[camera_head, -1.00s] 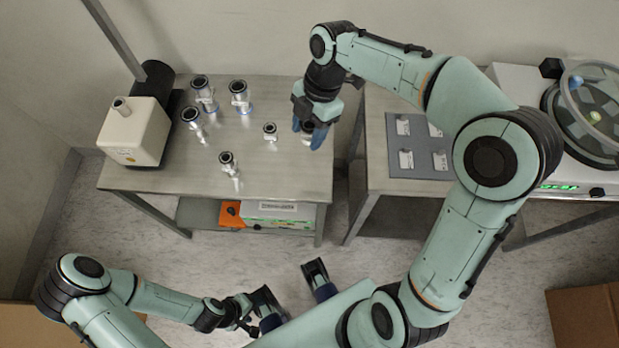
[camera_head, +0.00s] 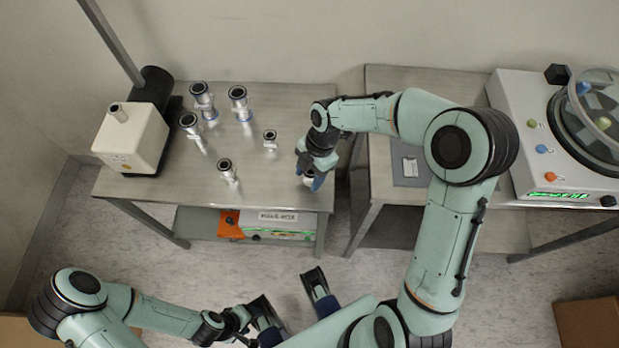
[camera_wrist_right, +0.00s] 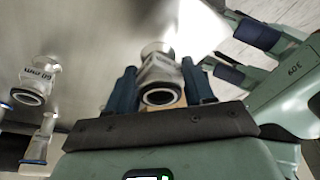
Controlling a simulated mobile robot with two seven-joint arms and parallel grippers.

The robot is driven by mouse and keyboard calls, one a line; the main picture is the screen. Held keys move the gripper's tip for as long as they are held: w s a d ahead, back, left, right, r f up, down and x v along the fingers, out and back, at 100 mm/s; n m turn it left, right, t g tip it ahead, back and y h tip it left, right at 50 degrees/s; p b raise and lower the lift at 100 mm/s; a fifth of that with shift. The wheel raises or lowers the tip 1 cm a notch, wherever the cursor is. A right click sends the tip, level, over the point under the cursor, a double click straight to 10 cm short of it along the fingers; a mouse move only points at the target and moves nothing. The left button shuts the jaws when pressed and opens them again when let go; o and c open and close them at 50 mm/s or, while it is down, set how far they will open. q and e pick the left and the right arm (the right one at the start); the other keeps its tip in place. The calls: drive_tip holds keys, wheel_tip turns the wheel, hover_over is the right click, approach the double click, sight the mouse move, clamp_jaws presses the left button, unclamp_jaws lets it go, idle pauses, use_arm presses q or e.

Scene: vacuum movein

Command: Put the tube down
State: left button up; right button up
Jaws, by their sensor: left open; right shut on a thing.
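My right gripper (camera_head: 315,178) is at the right front part of the left steel table (camera_head: 265,190). It is shut on a silvery metal tube (camera_wrist_right: 160,78), which sits between its two blue fingers in the right wrist view. In the head view the tube is mostly hidden by the gripper, at tabletop level; I cannot tell whether it touches the surface. My left gripper (camera_head: 290,305) is open and empty, low in front of the table over the floor.
Several similar metal fittings (camera_head: 238,97) stand on the table's left and middle, one small one (camera_head: 270,138) nearest my right gripper. A white pump box (camera_head: 130,138) is at the far left. A second table (camera_head: 400,80) at right holds a white machine (camera_head: 560,165).

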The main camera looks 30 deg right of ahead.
drive_tip(key=shift+f, duration=1.35)
drive_tip(key=shift+f, duration=0.1)
drive_tip(key=o, duration=1.1)
drive_tip(key=shift+r, duration=0.25)
drive_tip(key=p+v, duration=0.1)
drive_tip(key=v, duration=1)
drive_tip(key=shift+r+p, duration=0.4)
drive_tip(key=shift+r, duration=0.05)
